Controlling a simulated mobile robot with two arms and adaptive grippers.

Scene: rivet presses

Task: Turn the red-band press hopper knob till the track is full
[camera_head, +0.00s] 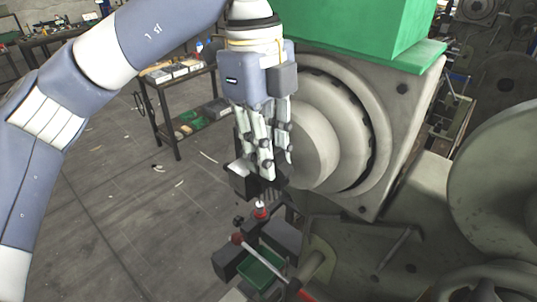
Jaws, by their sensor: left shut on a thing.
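My left gripper (268,172) comes down from the top with its fingers closed at the black hopper part (239,181) of the press. The jaws are shut on the hopper knob, which the fingers mostly hide. A small red ring (261,212) shows on the slim upright piece just below the hopper. The grey press body (402,120) with its large round wheel stands right behind the gripper. How full the track is cannot be made out. My right gripper is not in view.
A green box (345,28) sits on top of the press. A lever with a red end (236,238) and a small green tray (262,270) lie below the hopper. Another large grey wheel (497,185) fills the right side. A dark cart (178,125) stands behind; the floor at left is open.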

